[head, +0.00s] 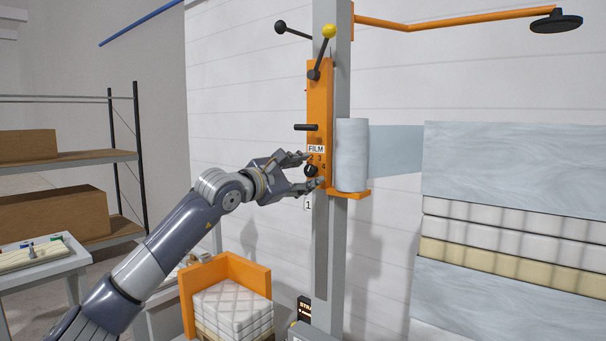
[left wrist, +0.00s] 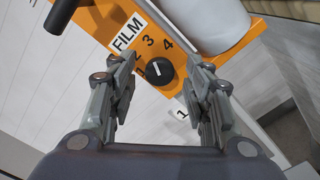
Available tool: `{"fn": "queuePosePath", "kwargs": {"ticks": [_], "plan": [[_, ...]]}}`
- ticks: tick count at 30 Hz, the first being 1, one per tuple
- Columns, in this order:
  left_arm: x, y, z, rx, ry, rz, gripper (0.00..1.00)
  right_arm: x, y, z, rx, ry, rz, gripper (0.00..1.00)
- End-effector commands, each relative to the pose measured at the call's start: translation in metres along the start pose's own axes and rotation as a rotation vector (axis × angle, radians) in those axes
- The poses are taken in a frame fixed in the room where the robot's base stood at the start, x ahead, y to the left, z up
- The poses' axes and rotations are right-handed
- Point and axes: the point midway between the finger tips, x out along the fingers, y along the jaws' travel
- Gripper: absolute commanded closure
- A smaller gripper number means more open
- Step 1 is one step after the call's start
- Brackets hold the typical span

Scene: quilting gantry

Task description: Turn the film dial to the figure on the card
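The film dial (left wrist: 160,73) is a round black knob on an orange panel (left wrist: 205,82), beside the FILM label (left wrist: 126,32). Figures 3 and 4 read clearly around it; the lower ones are partly hidden by a finger. Its short white mark seems to point up in the left wrist view, roughly toward 3. The card (head: 308,204) hangs below the panel and reads 1; it also shows in the left wrist view (left wrist: 183,115). My left gripper (head: 311,170) is open, its fingers on either side of the dial with gaps showing. My right gripper is out of view.
A pale film roll (head: 352,155) stands right beside the panel, its film running to a wrapped stack (head: 500,225). A black handle (head: 305,127) sticks out above the dial. A yellow-knobbed lever (head: 329,32) is higher up. An orange-cornered stand (head: 245,268) holds quilted pads below.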

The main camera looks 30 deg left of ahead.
Motion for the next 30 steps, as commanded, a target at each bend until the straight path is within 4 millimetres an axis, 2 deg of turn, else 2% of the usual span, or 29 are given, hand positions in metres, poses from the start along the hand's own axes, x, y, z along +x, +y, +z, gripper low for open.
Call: {"fn": "queuePosePath", "kwargs": {"ticks": [6, 10, 21, 30], "plan": [[-0.001, 0.0, 0.0, 0.0, 0.0, 0.0, 0.55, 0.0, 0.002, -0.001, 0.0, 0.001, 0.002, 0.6], [-0.011, 0.001, -0.001, 0.001, 0.001, 0.002, 0.55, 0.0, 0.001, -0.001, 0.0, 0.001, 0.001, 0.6], [-0.069, 0.0, -0.002, 0.004, 0.004, 0.001, 0.55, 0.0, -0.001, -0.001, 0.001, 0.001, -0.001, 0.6], [-0.102, 0.002, -0.003, 0.004, 0.005, 0.004, 0.55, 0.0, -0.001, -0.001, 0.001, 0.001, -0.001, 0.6]]}}
